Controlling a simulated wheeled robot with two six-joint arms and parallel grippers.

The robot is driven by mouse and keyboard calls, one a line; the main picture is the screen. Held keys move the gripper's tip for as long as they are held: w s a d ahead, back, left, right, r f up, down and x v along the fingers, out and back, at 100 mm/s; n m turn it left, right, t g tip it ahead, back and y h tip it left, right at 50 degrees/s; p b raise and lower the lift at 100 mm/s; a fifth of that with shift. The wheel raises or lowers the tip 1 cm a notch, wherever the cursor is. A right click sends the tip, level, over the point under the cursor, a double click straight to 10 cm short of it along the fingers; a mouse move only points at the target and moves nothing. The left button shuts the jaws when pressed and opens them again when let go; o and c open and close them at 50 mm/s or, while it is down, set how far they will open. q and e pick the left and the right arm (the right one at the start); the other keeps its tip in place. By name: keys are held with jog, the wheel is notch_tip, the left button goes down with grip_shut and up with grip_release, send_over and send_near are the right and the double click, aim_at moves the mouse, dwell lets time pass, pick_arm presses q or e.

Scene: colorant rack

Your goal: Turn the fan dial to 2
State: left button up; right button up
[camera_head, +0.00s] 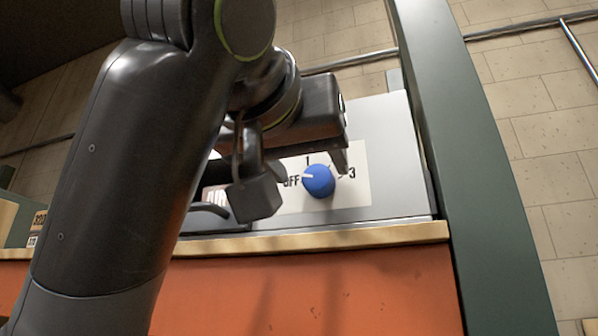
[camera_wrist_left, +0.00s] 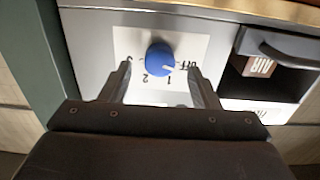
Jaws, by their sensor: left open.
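The blue fan dial (camera_head: 318,181) sits on a white label plate (camera_head: 352,188) on a light grey panel. The marks OFF, 1 and 3 show around it in the head view; the 2 is hard to make out there. Its white pointer lies between OFF and 1. In the left wrist view the dial (camera_wrist_left: 160,56) appears upside down, with the marks around it. My left gripper (camera_head: 298,180) is open, with its fingers apart in front of the panel. In the wrist view its fingertips (camera_wrist_left: 159,70) lie on either side of the dial, seemingly not touching it.
A green post (camera_head: 455,150) stands right of the panel. A wooden edge (camera_head: 350,238) runs below it, above an orange front (camera_head: 330,290).

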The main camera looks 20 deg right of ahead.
aim_at(315, 177)
pick_arm(q)
jog(key=shift+p+x, duration=0.4)
jog(key=shift+x, duration=0.8)
jog(key=shift+w+d, duration=0.3)
jog(key=shift+w, duration=0.05)
pick_arm(e)
jog(key=shift+d+r, duration=0.25)
jog(key=shift+r, duration=0.55)
pick_arm(q)
jog(key=c, duration=1)
